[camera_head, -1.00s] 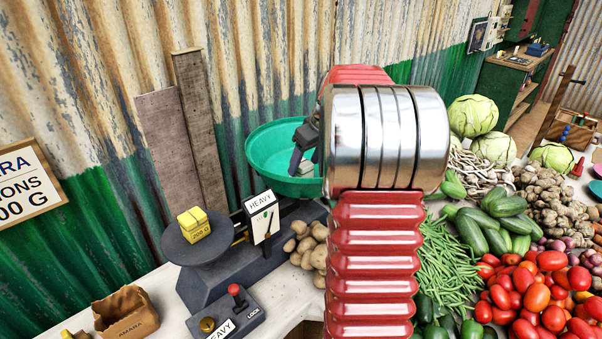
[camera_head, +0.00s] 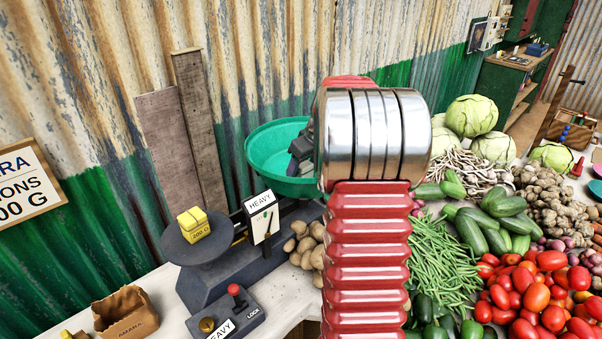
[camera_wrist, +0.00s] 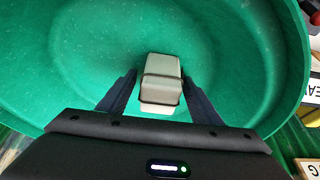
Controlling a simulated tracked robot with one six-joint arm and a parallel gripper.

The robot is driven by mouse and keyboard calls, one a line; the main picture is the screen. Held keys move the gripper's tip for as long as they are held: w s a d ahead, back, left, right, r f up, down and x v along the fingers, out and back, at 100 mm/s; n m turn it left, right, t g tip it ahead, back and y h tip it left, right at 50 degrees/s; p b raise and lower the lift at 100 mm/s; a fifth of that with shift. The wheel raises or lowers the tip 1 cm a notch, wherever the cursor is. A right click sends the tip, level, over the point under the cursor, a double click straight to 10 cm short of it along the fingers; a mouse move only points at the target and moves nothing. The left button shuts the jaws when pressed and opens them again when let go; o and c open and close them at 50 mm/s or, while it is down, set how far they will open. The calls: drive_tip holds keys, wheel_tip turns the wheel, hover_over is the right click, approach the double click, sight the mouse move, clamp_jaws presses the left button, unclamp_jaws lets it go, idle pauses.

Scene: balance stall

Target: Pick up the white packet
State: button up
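The white packet (camera_wrist: 161,82) lies in the green pan (camera_wrist: 60,70), with a dark band around it in the wrist view. My gripper (camera_wrist: 162,78) has its two dark fingers apart, one on each side of the packet, with gaps showing between fingers and packet. The fingers overlap the packet's near part in the view; I cannot tell their exact height over the pan. In the head view the green pan (camera_head: 262,150) stands on the scale, and my gripper (camera_head: 303,150) is inside its rim, mostly hidden by my red arm. The packet is hidden there.
The scale's other plate (camera_head: 180,247) bears a yellow weight (camera_head: 194,225). A HEAVY sign (camera_head: 262,215) stands between plate and pan. Potatoes (camera_head: 308,245) lie below the pan. The corrugated wall (camera_head: 270,60) is close behind. Vegetables, including tomatoes (camera_head: 540,300), fill the right side.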

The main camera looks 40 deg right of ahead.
drive_tip(key=c, duration=1.3)
wheel_tip(320, 180, up, 10)
drive_tip(key=shift+r, duration=0.1)
idle(0.6)
drive_tip(key=shift+r, duration=1.9)
drive_tip(key=shift+r, duration=0.15)
drive_tip(key=shift+r, duration=0.8)
